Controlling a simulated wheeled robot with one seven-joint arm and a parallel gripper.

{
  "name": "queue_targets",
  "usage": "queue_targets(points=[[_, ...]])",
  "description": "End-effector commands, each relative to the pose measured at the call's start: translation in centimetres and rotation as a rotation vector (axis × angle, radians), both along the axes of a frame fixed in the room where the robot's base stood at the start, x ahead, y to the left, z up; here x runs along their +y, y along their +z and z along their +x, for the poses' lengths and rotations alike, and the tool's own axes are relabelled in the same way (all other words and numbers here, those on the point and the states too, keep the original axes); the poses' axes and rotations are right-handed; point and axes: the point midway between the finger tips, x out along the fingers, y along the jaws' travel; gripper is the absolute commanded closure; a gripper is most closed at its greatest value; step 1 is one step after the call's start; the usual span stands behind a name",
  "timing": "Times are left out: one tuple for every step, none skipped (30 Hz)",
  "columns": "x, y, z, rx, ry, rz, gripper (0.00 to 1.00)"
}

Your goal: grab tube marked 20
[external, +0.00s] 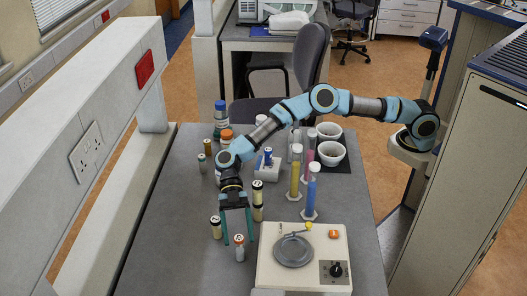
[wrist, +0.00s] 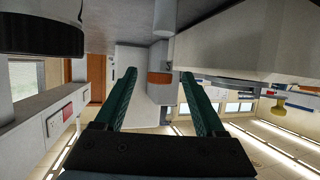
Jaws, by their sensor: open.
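Several small capped tubes stand on the grey bench; I cannot make out a number 20 on any of them. My gripper (external: 238,242) is open and low over the bench, its two teal fingers pointing down. One small grey tube with an orange band (external: 239,248) stands at the fingertips. In the wrist view this tube (wrist: 160,92) shows between the open fingers (wrist: 158,85), apart from both. A cream tube with a dark cap (external: 216,228) stands just left of the gripper. Two more such tubes, one farther (external: 257,191) and one nearer (external: 257,212), stand to its right.
A white balance-like device (external: 275,270) with a round grey plate stands close right of the gripper. Tall cylinders with yellow (external: 294,180) and blue (external: 310,195) liquid, white bowls (external: 331,154) and bottles (external: 221,115) stand farther back. A wall panel borders the left.

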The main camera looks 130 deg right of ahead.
Motion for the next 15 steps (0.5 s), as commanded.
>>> queue_targets(points=[[-0.08, -0.05, 0.01, -0.001, -0.002, 0.0, 0.28], [-0.1, -0.06, 0.01, -0.001, -0.002, 0.0, 0.28], [-0.09, -0.06, 0.0, -0.001, -0.002, 0.0, 0.28], [-0.09, -0.06, 0.0, 0.0, -0.001, 0.0, 0.28], [-0.09, -0.06, 0.0, 0.0, -0.001, 0.0, 0.29], [-0.1, -0.05, 0.0, 0.0, -0.001, 0.0, 0.34], [-0.1, -0.05, 0.0, 0.0, -0.001, 0.0, 0.37], [-0.11, -0.05, -0.01, 0.0, -0.001, 0.0, 0.4], [-0.1, -0.04, 0.0, 0.0, -0.001, 0.0, 0.45], [-0.1, -0.04, 0.0, 0.0, -0.001, 0.0, 0.48], [-0.11, -0.03, -0.01, 0.0, -0.001, 0.0, 0.52], [-0.11, -0.03, -0.01, 0.0, -0.001, 0.0, 0.56], [-0.11, -0.03, -0.01, 0.0, -0.001, 0.0, 0.59], [-0.12, -0.02, -0.01, 0.0, -0.001, 0.0, 0.63], [-0.12, -0.03, -0.01, 0.0, -0.001, 0.0, 0.67]])
